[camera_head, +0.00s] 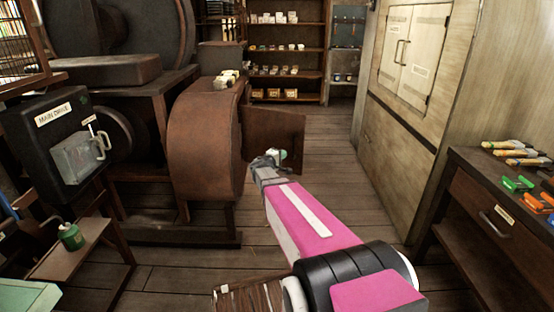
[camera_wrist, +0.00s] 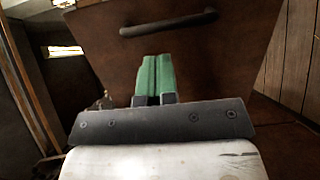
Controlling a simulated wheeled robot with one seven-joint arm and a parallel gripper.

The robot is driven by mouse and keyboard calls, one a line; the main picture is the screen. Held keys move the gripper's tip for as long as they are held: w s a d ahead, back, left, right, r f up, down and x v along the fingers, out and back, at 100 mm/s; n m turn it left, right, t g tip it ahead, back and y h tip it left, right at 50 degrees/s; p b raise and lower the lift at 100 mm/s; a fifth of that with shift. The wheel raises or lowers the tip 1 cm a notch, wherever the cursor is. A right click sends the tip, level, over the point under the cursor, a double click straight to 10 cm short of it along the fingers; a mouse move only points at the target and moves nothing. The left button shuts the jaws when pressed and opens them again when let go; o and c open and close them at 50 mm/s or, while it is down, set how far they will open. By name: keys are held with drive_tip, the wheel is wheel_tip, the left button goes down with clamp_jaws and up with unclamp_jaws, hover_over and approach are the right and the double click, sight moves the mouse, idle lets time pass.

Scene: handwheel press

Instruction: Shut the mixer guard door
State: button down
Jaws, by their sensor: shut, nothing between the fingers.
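The mixer guard door (camera_head: 285,132) is a flat brown panel. It stands open, sticking out to the right from the rounded rust-brown housing (camera_head: 205,140). In the wrist view the door (camera_wrist: 220,65) fills the upper middle, with a dark bar handle (camera_wrist: 168,22) across it. My gripper (camera_head: 279,154) is at the door's lower part in the head view. In the wrist view its green fingers (camera_wrist: 153,78) are together and empty, pointing at the panel below the handle. I cannot tell whether they touch the panel.
A main drive box (camera_head: 62,135) with a clear cover is at left, above a small bench holding a green can (camera_head: 71,236). A wooden cabinet (camera_head: 405,110) and a tool bench (camera_head: 470,190) line the right. The plank floor (camera_head: 325,165) between is clear.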

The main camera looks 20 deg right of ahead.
sight(293, 147)
drive_tip(key=x, duration=0.6)
drive_tip(key=shift+w+d, duration=0.2)
drive_tip(key=shift+d, duration=0.15)
drive_tip(key=shift+d, duration=0.1)
